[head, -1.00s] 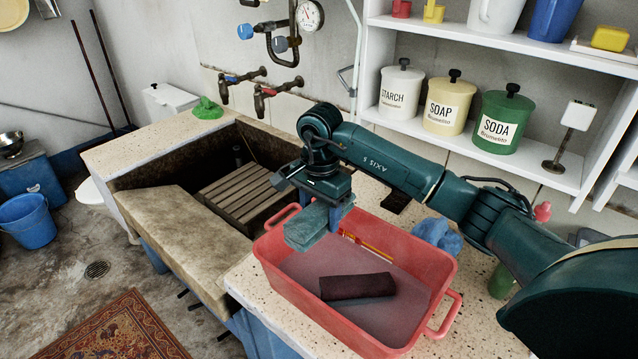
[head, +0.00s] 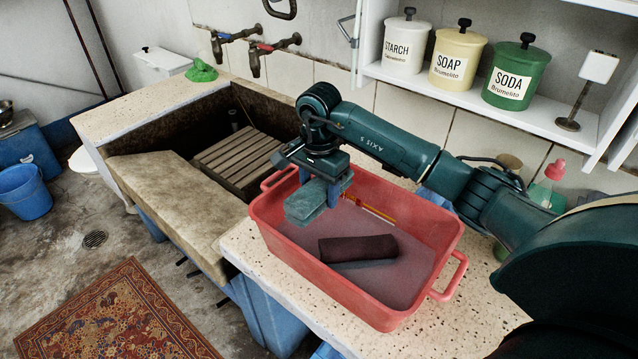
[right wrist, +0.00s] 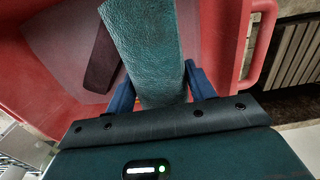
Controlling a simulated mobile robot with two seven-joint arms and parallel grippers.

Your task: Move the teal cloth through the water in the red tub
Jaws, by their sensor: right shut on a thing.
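The teal cloth (head: 306,203) is a folded pad in my right gripper (head: 322,188), over the left end of the red tub. My right gripper is shut on it. In the right wrist view the cloth (right wrist: 150,48) sits between the blue fingers of my right gripper (right wrist: 160,88). The red tub (head: 350,295) stands on the speckled counter. Grey, cloudy water (head: 400,285) covers its bottom. Whether the cloth touches the water is hard to tell. A dark maroon folded cloth (head: 357,248) lies in the tub. My left gripper is out of view.
An orange-yellow stick (head: 368,208) lies by the tub's back wall. The stone trough (head: 165,200) with a wooden slatted rack (head: 235,155) is to the left. Blue cloth (head: 435,197) is partly hidden behind my right arm. Shelves with canisters (head: 456,58) stand behind.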

